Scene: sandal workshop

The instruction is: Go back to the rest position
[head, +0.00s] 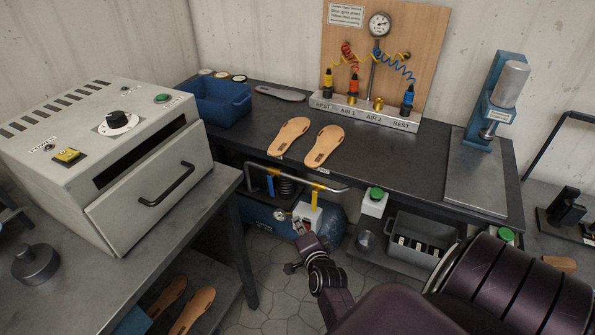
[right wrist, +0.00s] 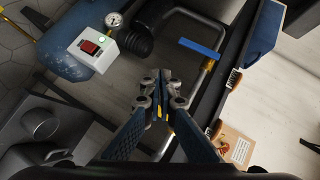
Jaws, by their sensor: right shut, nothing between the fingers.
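My right arm reaches in from the bottom right in the head view. Its gripper (head: 302,228) is in front of the blue compressor (head: 263,214), below the front edge of the dark bench. In the right wrist view the gripper (right wrist: 161,82) is shut with nothing between its fingers. The white switch box with a red switch (right wrist: 92,47) lies to the upper left of the fingers there, apart from them. The same switch box (head: 308,213) is just behind the gripper in the head view. My left gripper is not in view.
The dark bench (head: 380,170) bears two tan soles, a blue bin (head: 218,103) and an air panel (head: 385,55). A grey oven (head: 105,160) stands at left. A metal handrail (head: 300,180) runs under the bench front. A grey crate (head: 425,232) sits below the bench. Floor shows at centre.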

